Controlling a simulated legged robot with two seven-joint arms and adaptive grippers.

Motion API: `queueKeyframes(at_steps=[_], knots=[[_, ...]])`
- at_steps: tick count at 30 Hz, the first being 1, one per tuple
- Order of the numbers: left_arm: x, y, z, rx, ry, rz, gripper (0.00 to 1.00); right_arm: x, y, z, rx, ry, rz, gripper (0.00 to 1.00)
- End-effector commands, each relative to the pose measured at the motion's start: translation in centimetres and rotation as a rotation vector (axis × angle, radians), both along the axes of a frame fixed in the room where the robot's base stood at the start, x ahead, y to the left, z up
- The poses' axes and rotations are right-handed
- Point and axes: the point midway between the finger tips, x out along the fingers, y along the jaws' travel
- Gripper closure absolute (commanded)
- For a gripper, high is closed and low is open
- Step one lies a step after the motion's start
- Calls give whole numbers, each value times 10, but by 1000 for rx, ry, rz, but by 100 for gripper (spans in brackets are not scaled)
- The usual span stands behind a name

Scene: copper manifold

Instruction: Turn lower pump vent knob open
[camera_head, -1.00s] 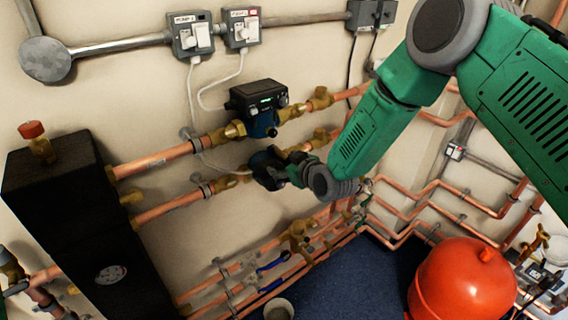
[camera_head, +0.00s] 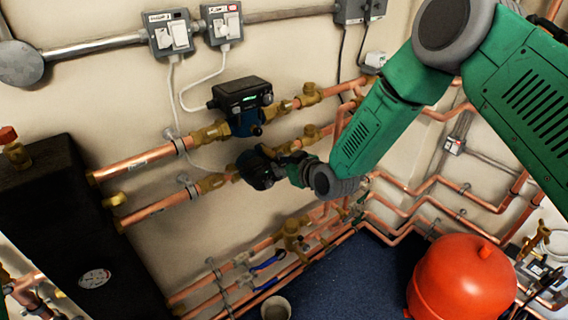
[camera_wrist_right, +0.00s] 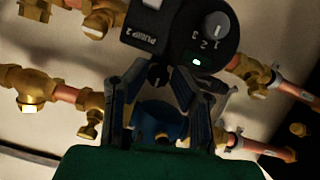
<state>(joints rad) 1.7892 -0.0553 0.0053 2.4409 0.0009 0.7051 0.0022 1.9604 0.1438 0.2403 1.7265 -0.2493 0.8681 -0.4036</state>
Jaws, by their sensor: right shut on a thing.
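The lower pump (camera_head: 258,168) sits in the lower copper pipe on the wall, partly hidden by my right gripper (camera_head: 282,166), which reaches it from the right. In the right wrist view, this pump has a black control head (camera_wrist_right: 182,32) marked PUMP 2, with a numbered dial and a green light, above a blue body (camera_wrist_right: 160,122). The small black vent knob (camera_wrist_right: 158,74) sits between the fingers of my right gripper (camera_wrist_right: 162,80). The gripper is shut on it. The fingers partly hide the pump body. My left gripper does not show.
The upper pump (camera_head: 242,104) sits in the pipe just above. Two switches (camera_head: 196,30) hang higher on the wall. A black unit (camera_head: 70,225) stands left. Pipes and brass valves (camera_head: 292,236) run below. A red tank (camera_head: 462,282) stands at lower right.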

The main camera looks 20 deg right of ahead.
Motion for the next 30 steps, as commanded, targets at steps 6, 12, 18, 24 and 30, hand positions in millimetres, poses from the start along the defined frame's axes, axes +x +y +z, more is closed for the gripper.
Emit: queueKeyframes(at_steps=[6, 12, 18, 24, 30], knots=[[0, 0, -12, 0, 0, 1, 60, 6, -8, 5, 97, 18, -22, 100], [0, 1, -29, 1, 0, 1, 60, 8, -10, 5, 258, 72, -19, 100], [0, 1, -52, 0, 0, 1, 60, 9, -11, 5, 438, 134, -17, 100], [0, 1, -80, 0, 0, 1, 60, 9, -14, 3, 619, 199, -20, 100], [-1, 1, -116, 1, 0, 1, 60, 9, -15, 0, 797, 266, -17, 100]])
